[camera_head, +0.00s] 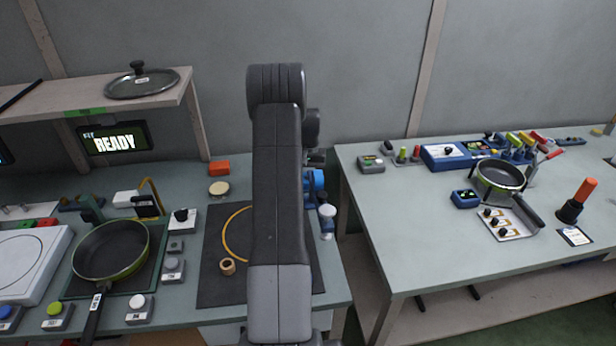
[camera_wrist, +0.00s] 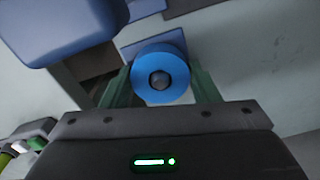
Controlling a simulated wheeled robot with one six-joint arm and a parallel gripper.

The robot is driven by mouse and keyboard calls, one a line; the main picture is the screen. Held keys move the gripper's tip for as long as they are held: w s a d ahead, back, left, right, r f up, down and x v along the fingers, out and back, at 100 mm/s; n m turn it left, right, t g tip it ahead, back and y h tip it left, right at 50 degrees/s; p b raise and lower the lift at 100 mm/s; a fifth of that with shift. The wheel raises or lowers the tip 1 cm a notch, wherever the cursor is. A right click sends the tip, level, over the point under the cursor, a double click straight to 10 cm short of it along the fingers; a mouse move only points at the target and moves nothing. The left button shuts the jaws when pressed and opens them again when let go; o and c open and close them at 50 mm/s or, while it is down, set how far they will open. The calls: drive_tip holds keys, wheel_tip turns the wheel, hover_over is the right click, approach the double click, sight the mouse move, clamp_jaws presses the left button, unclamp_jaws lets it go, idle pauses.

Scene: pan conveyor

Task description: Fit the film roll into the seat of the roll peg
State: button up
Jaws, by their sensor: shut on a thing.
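The blue film roll (camera_wrist: 176,88) is between the green fingers of my gripper (camera_wrist: 160,82) in the wrist view. The gripper is shut on it. A grey rounded end (camera_wrist: 160,80) shows in the middle of the roll. I cannot tell how deep the roll sits on it. In the head view, part of the blue roll (camera_head: 316,180) shows just right of my arm, near a dark blue fixture (camera_head: 326,207) at the left table's right edge. My arm hides the gripper there, and most of the roll. The peg's seat cannot be made out.
The left table holds a dark mat (camera_head: 215,285) with a yellow ring, a green pan (camera_head: 110,250) and several buttons. A gap separates it from the right table (camera_head: 400,230), which holds another pan (camera_head: 500,178) and tools. A shelf (camera_head: 90,105) with a lid stands at the back left.

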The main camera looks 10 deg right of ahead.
drive_tip(key=o, duration=1)
drive_tip(key=shift+c, duration=0.2)
wheel_tip(320, 180, up, 14)
drive_tip(key=b, duration=0.1)
drive_tip(key=shift+f, duration=0.2)
wheel_tip(320, 180, down, 14)
drive_tip(key=shift+r+p, duration=0.1)
drive_tip(key=shift+p, duration=0.5)
drive_tip(key=shift+r, duration=0.55)
